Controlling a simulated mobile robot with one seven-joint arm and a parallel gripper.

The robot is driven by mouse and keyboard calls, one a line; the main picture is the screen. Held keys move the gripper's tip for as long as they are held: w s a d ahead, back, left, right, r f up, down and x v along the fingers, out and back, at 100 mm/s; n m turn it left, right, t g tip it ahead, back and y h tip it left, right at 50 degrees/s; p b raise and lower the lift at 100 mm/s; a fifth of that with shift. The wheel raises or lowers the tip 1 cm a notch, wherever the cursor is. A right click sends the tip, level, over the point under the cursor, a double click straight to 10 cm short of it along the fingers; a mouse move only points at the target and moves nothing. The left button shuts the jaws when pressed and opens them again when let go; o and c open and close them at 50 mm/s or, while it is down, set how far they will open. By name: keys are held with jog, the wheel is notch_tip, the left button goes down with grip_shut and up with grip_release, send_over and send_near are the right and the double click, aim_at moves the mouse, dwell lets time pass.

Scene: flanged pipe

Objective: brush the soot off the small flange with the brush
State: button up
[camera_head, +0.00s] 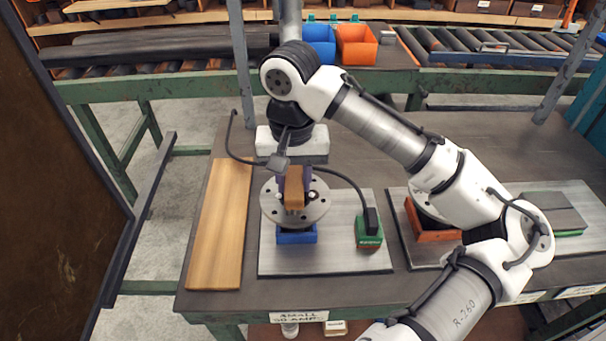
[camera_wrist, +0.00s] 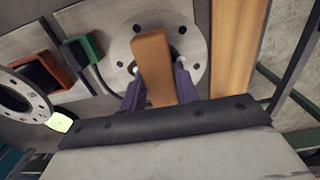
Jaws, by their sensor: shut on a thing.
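The small flange (camera_head: 271,208) is a round grey disc with bolt holes, set over a blue block (camera_head: 297,237) on a grey plate. It also shows in the wrist view (camera_wrist: 196,38). My gripper (camera_head: 293,182) points down over the flange, its purple fingers shut on the brush. The brush (camera_head: 294,189) has a brown wooden body and is upright over the flange's middle; it also shows in the wrist view (camera_wrist: 153,62). Its lower end is at the flange face, but I cannot tell whether it touches. The flange's centre is hidden by the brush. I cannot make out soot.
A green-and-black block (camera_head: 369,230) with a cable stands right of the flange. A wooden board (camera_head: 220,225) lies to the left. A larger ring flange (camera_wrist: 20,98) and an orange block (camera_head: 427,226) are partly hidden by my arm. Blue (camera_head: 320,42) and orange bins stand behind.

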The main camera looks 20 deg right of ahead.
jog(key=shift+w+a+p, duration=0.2)
jog(key=shift+a, duration=0.5)
jog(key=shift+w+a+p, duration=0.2)
jog(key=shift+a+p, duration=0.05)
jog(key=shift+a, duration=0.4)
jog(key=shift+w+a+p, duration=0.2)
jog(key=shift+a, duration=0.5)
jog(key=shift+s+d+r+p, duration=0.1)
jog(key=shift+s+d, duration=0.3)
jog(key=shift+d, duration=1)
jog(key=shift+s+d+f+p, duration=0.15)
jog(key=shift+s+d, duration=0.3)
jog(key=shift+d, duration=1)
jog(key=shift+s+d+r+p, duration=0.15)
jog(key=shift+s+d, duration=0.25)
jog(key=shift+d, duration=1)
jog(key=shift+r, duration=0.1)
notch_tip(320, 180, up, 5)
jog(key=p, duration=0.5)
jog(key=shift+f, duration=0.2)
notch_tip(320, 180, up, 2)
jog(key=shift+r, duration=0.1)
jog(key=shift+f+b, duration=0.7)
jog(key=shift+f, duration=0.85)
